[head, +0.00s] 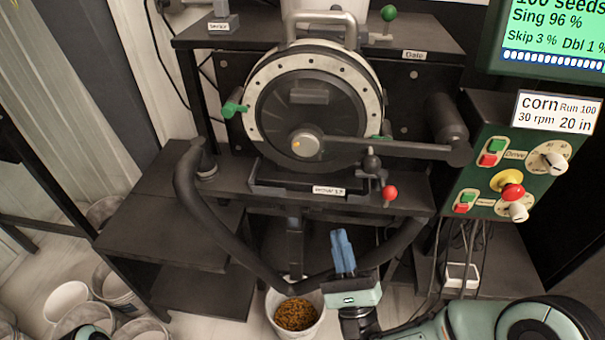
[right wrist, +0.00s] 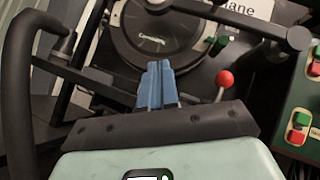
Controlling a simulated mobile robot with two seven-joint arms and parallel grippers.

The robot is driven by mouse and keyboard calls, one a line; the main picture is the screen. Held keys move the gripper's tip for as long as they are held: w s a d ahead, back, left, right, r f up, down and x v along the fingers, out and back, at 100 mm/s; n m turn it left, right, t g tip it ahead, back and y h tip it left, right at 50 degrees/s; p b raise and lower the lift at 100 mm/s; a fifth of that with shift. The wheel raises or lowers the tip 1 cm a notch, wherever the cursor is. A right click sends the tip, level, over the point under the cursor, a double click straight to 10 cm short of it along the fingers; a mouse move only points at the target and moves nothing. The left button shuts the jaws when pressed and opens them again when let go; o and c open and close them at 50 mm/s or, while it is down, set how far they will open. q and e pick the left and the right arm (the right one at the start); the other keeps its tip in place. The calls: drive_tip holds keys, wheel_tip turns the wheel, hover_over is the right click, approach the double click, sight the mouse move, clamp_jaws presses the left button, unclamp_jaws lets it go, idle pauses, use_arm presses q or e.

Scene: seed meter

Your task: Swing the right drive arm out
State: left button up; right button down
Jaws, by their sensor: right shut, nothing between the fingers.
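The dark drive arm (head: 405,149) runs from the hub of the round seed meter (head: 310,112) to the right, ending at a knob below a thick black cylinder (head: 445,118). In the right wrist view the drive arm (right wrist: 232,20) crosses the top, and the meter disc (right wrist: 150,35) is behind my fingers. My right gripper (head: 343,248) is shut and empty, its blue fingers pointing up, below and in front of the bench and apart from the drive arm. Its fingers (right wrist: 157,84) also show closed together in the right wrist view.
A red-knobbed lever (head: 389,193) stands at the bench front. The green control box (head: 515,170) is right of the drive arm. A curved black tube (head: 215,225) loops below the bench. A white bucket of seed (head: 296,314) stands under it.

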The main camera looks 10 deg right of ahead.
drive_tip(key=shift+s+r, duration=0.2)
drive_tip(key=shift+r, duration=0.05)
use_arm(q)
drive_tip(key=shift+s+d+r+g+p, duration=0.15)
drive_tip(key=shift+s+d+r+p, duration=0.2)
drive_tip(key=shift+s, duration=0.15)
drive_tip(key=shift+s+d+r+g+p, duration=0.15)
drive_tip(key=shift+s+d+r+p, duration=0.05)
drive_tip(key=shift+s+r+p, duration=0.2)
use_arm(e)
approach(314, 154)
drive_tip(key=w+r, duration=0.2)
drive_tip(key=w, duration=0.3)
drive_tip(key=shift+w+a+r, duration=0.25)
drive_tip(key=shift+w+r, duration=0.05)
drive_tip(key=shift+w, duration=0.1)
use_arm(q)
drive_tip(key=shift+f, duration=0.1)
use_arm(e)
drive_tip(key=shift+r, duration=0.15)
